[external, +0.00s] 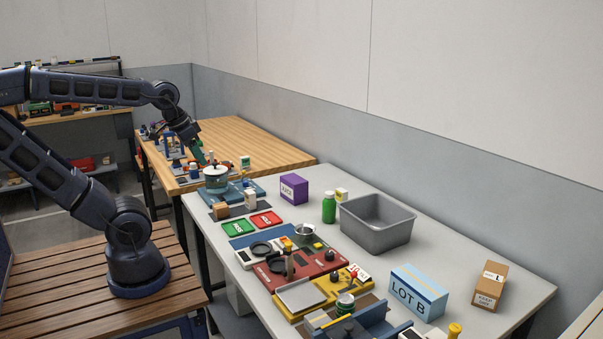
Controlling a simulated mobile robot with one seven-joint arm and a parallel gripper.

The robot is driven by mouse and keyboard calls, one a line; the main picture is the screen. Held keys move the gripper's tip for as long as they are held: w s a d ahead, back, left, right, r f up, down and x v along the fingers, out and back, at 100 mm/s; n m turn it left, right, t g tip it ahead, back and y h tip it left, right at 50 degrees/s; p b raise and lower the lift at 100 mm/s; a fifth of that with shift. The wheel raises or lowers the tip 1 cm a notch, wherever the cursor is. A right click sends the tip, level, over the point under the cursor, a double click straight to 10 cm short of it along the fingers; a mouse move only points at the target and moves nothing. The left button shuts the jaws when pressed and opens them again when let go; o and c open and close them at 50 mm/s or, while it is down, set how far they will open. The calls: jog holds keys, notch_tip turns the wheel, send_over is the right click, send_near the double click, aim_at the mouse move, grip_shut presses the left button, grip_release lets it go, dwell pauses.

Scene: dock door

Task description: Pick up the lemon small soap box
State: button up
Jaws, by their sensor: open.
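A small pale box with yellow on it (342,195) stands on the grey table behind the green bottle; it may be the lemon soap box, but its label is too small to read. Another small cream box (250,199) stands near the table's left end, by a tan block. My gripper (207,163) is at the far left, above the lidded pot, well apart from both boxes. It is open, and its fingers are small and partly hidden here.
A purple box (294,188), green bottle (329,208) and empty grey bin (377,235) stand along the wall side. The lidded pot (216,180) is below my gripper. Red, yellow and blue boards with several items crowd the front. A LOT B box (417,291) and brown carton (490,287) are at right.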

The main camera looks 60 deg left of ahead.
jog(key=w+r+n+g+h, duration=0.1)
jog(key=w+r+n, duration=0.1)
jog(key=w, duration=0.6)
jog(key=w+r+n+g, duration=0.1)
jog(key=w+r+n, duration=0.2)
jog(key=w, duration=0.5)
jog(key=n+g+h, duration=0.2)
jog(key=n+h, duration=0.2)
jog(key=n, duration=0.9)
send_over(342, 198)
jog(key=w+a, duration=0.1)
jog(key=a, duration=0.5)
notch_tip(342, 198, down, 28)
jog(key=shift+y, duration=0.3)
jog(key=x, duration=1)
jog(key=shift+d+f, duration=0.1)
jog(key=shift+d, duration=0.3)
jog(key=c, duration=1.1)
